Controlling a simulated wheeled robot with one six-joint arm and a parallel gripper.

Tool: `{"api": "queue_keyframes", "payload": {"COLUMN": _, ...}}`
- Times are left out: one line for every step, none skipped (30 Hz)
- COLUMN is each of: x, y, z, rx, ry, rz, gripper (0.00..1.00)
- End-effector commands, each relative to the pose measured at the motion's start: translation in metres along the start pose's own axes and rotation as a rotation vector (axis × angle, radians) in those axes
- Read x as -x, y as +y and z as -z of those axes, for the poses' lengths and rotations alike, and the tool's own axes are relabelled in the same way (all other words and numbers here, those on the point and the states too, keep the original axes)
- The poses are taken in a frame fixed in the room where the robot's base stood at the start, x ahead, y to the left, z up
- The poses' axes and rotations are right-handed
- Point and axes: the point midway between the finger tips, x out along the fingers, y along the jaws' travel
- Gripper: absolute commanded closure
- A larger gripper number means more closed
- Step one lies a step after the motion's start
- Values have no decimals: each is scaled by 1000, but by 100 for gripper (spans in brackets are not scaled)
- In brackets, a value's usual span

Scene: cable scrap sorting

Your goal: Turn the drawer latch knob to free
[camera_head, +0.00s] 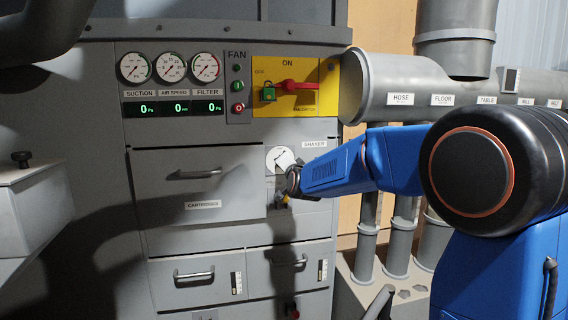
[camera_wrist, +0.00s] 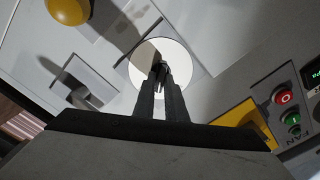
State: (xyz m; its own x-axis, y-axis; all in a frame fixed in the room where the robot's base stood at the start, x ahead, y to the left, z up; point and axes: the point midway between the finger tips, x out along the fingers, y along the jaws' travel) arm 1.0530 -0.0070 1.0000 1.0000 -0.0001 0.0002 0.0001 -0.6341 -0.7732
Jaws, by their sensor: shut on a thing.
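The knob (camera_wrist: 157,68) is a small dark piece in front of a round white plate (camera_wrist: 180,58). In the head view the white plate (camera_head: 277,155) is on the grey cabinet front, right of the drawer marked CARTRIDGES (camera_head: 165,163). My gripper (camera_wrist: 161,78) is shut on the knob, with both fingertips close together over the plate. In the head view my gripper (camera_head: 292,177) reaches in from the right and covers the plate's lower right part. The fingers hide most of the knob, and I cannot tell its angle. The drawer looks closed.
A yellow knob (camera_wrist: 68,10) is near the plate. A yellow panel (camera_head: 318,100) with a red handle (camera_head: 303,85) and a green padlock (camera_head: 268,93) is above, beside the FAN buttons (camera_head: 237,87). Lower drawers (camera_head: 195,288) have protruding handles. Grey pipes (camera_head: 400,88) stand at the right.

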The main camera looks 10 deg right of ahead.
Motion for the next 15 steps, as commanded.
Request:
{"api": "queue_keyframes", "payload": {"x": 0, "y": 2, "z": 0, "rx": -42, "ry": -1, "rz": -2, "gripper": 100}}
{"api": "queue_keyframes", "payload": {"x": 0, "y": 2, "z": 0, "rx": -70, "ry": -1, "rz": -2, "gripper": 100}}
{"api": "queue_keyframes", "payload": {"x": 0, "y": 2, "z": -1, "rx": -108, "ry": -1, "rz": -2, "gripper": 100}}
{"api": "queue_keyframes", "payload": {"x": 0, "y": 2, "z": -1, "rx": -136, "ry": -1, "rz": -2, "gripper": 100}}
{"api": "queue_keyframes", "payload": {"x": 0, "y": 3, "z": -1, "rx": -165, "ry": -1, "rz": -2, "gripper": 100}}
{"api": "queue_keyframes", "payload": {"x": 0, "y": 3, "z": -1, "rx": -202, "ry": -1, "rz": -2, "gripper": 100}}
{"api": "queue_keyframes", "payload": {"x": 0, "y": 3, "z": -1, "rx": -230, "ry": -1, "rz": -2, "gripper": 100}}
{"api": "queue_keyframes", "payload": {"x": 0, "y": 3, "z": -1, "rx": -258, "ry": -1, "rz": -2, "gripper": 100}}
{"api": "queue_keyframes", "payload": {"x": 0, "y": 4, "z": -1, "rx": -294, "ry": -1, "rz": -2, "gripper": 100}}
{"api": "queue_keyframes", "payload": {"x": 0, "y": 4, "z": -1, "rx": -321, "ry": -1, "rz": -2, "gripper": 100}}
{"api": "queue_keyframes", "payload": {"x": 0, "y": 4, "z": -1, "rx": -348, "ry": -1, "rz": -2, "gripper": 100}}
{"api": "queue_keyframes", "payload": {"x": 0, "y": 4, "z": -1, "rx": -381, "ry": -1, "rz": -2, "gripper": 100}}
{"api": "queue_keyframes", "payload": {"x": 0, "y": 5, "z": -2, "rx": -406, "ry": -1, "rz": -3, "gripper": 100}}
{"api": "queue_keyframes", "payload": {"x": 0, "y": 5, "z": -2, "rx": -430, "ry": -1, "rz": -3, "gripper": 100}}
{"api": "queue_keyframes", "payload": {"x": 0, "y": 5, "z": -2, "rx": -460, "ry": -1, "rz": -3, "gripper": 100}}
